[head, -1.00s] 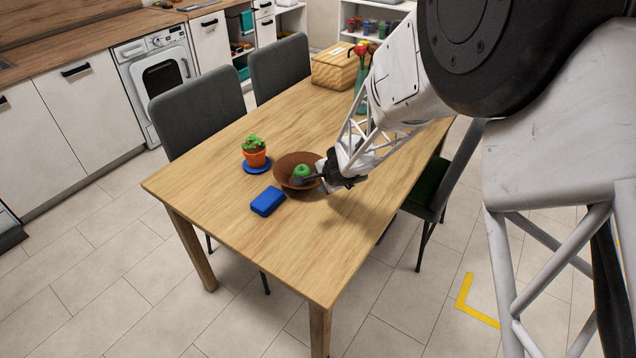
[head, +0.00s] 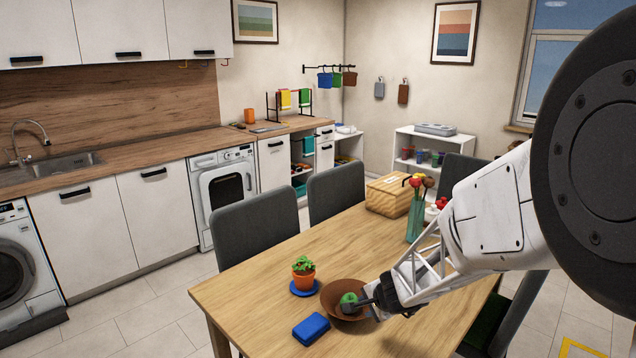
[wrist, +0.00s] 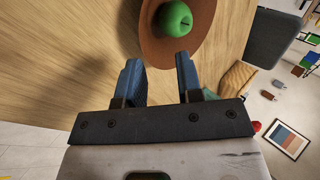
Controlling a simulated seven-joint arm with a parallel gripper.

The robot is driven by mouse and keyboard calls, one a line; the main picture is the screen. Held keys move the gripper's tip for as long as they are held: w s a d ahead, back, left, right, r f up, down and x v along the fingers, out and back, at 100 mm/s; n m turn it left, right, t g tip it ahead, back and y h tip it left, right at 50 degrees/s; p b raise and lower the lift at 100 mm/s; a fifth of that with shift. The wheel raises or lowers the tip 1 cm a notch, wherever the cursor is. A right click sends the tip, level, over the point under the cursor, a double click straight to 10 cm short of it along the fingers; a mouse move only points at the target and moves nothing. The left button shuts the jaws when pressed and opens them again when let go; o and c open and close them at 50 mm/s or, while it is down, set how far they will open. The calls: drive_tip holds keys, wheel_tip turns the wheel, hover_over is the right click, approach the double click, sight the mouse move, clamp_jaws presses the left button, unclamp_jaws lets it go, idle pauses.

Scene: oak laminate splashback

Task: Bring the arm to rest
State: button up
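My gripper (head: 364,304) is at the right rim of a brown bowl (head: 331,302) on the wooden table. In the wrist view my gripper (wrist: 158,60) has its two blue-grey fingers apart with nothing between them. A green apple (head: 349,302) lies in the bowl; in the wrist view the apple (wrist: 175,19) is beyond the fingertips, inside the bowl (wrist: 155,42). The gripper hides part of the bowl's right side in the head view. My arm reaches in from the right.
A green vase (head: 415,218) with flowers and a wicker basket (head: 391,195) stand farther back. Grey chairs (head: 255,225) line the table. Bare tabletop (head: 265,290) shows at left.

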drive_tip(key=s+a+r+n+g, duration=0.2)
drive_tip(key=s+r+n, duration=0.5)
drive_tip(key=s+r, duration=0.85)
drive_tip(key=s+d+r+n+g+h, duration=0.1)
drive_tip(key=s+d+r+n+h, duration=0.1)
drive_tip(key=s, duration=0.8)
drive_tip(key=s+d+r+n+g+h, duration=0.1)
drive_tip(key=s+d+r, duration=0.3)
drive_tip(key=s, duration=0.7)
drive_tip(key=shift+r+n+h, duration=0.5)
drive_tip(key=shift+r+n, duration=0.1)
drive_tip(key=shift+n, duration=0.2)
